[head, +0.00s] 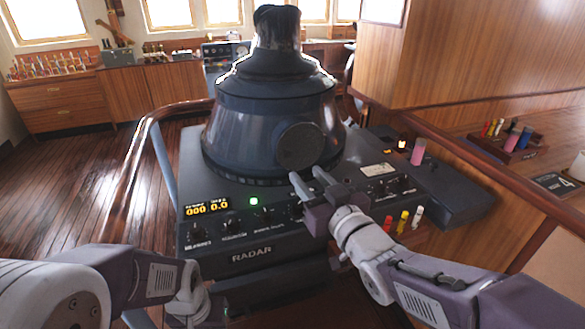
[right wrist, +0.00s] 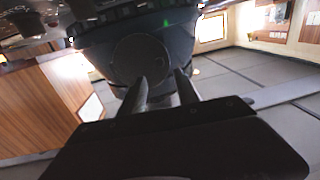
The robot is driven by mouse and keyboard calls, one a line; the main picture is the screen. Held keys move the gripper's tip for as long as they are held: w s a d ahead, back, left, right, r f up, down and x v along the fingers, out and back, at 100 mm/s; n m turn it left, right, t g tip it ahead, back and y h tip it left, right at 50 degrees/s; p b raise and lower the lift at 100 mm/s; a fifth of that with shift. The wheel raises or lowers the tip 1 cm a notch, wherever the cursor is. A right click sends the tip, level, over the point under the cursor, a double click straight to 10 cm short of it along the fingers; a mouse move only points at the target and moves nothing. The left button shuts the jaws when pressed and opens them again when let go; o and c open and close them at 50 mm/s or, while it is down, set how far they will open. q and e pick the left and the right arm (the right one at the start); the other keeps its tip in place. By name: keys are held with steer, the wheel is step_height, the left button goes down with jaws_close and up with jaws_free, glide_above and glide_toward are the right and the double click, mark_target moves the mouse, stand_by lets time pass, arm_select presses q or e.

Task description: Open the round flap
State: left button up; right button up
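The round flap (head: 301,146) is a dark disc on the front of the blue-grey radar housing (head: 235,125). It looks shut, lying flat against the housing. In the right wrist view the flap (right wrist: 138,62) is ahead of the fingers. My right gripper (head: 310,180) is open and empty, its two fingers apart just below the flap. I cannot tell whether a finger touches it. The right gripper (right wrist: 162,88) also shows its spread fingers in the right wrist view. My left arm is at the lower left of the head view; its gripper's fingers are not clearly visible.
The radar console (head: 250,235) with knobs and a lit display is under the housing. A wooden rail (head: 140,140) curves around it. Several coloured cylinders stand at the right, some in a wooden holder (head: 505,135). A wooden cabinet (head: 60,100) is at the back left.

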mark_target(289, 155)
steer(key=x, duration=0.8)
steer(key=shift+w+a, duration=0.1)
steer(key=shift+w, duration=0.1)
jaws_close()
stand_by(0.9)
jaws_free()
steer(key=shift+s, duration=0.1)
